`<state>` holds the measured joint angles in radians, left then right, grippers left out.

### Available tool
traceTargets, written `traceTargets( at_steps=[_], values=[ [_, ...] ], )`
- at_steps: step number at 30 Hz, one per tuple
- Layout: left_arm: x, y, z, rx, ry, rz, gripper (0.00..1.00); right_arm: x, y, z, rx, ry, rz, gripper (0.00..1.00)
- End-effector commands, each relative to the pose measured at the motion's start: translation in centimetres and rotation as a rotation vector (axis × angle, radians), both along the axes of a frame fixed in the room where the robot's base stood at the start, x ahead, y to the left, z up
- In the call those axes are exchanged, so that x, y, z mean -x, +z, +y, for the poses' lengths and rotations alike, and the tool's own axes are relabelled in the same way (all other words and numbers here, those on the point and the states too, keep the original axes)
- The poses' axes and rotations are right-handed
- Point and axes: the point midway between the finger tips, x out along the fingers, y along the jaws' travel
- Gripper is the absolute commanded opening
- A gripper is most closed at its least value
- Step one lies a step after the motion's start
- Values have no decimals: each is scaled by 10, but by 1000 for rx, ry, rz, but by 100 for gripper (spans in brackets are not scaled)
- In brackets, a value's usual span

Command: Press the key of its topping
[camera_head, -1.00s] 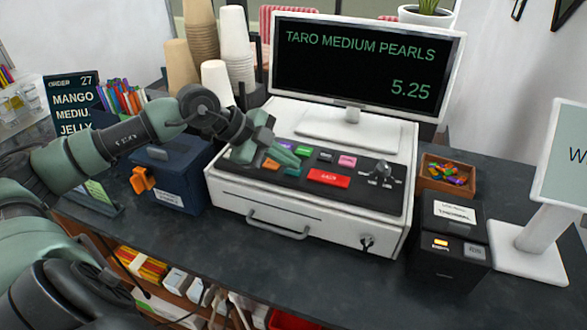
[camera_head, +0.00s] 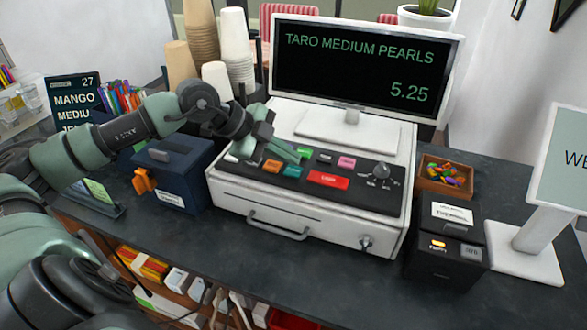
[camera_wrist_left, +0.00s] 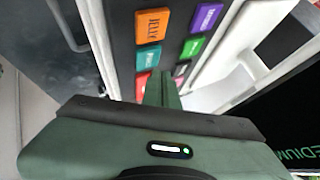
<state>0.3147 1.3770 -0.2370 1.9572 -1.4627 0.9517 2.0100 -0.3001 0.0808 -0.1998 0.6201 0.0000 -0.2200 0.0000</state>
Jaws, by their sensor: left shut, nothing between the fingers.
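The key panel (camera_head: 372,192) on top of the white register holds several coloured keys. The orange key (camera_head: 271,166) reads JELLY in the wrist view (camera_wrist_left: 152,26); beside it are a purple key (camera_wrist_left: 206,17), a green key (camera_wrist_left: 191,48) and a teal key (camera_wrist_left: 148,58). My left gripper (camera_head: 294,155) is shut and empty, its tips low over the panel near the teal and green keys. In the wrist view the fingers (camera_wrist_left: 160,88) partly cover the red key (camera_wrist_left: 141,84); contact cannot be told. The order sign (camera_head: 75,100) shows MANGO, MEDIU and a partly hidden third line.
The register screen (camera_head: 360,65) reads TARO MEDIUM PEARLS, 5.25. Cup stacks (camera_head: 237,50) stand behind my left arm. A blue box (camera_head: 172,177) is left of the register; a black device (camera_head: 447,240) and a wooden tray (camera_head: 432,184) are on its right.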

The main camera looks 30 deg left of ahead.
Motion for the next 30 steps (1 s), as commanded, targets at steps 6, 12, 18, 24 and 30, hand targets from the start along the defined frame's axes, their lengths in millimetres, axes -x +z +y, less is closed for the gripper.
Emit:
traceTargets(
  at_steps=[6,12,18,24,30],
  values=[
    [0,23,0,0,1,-1,0,0,18,0,0,0,0,0],
    [0,43,0,0,1,-1,0,0,34,0,0,0,0,0],
    [0,50,0,0,1,-1,0,0,38,0,0,0,0,0],
    [0,49,0,0,1,-1,0,0,37,0,-1,0,0,0],
    [0,48,0,0,0,0,0,0,37,0,-1,0,0,0]
  ],
)
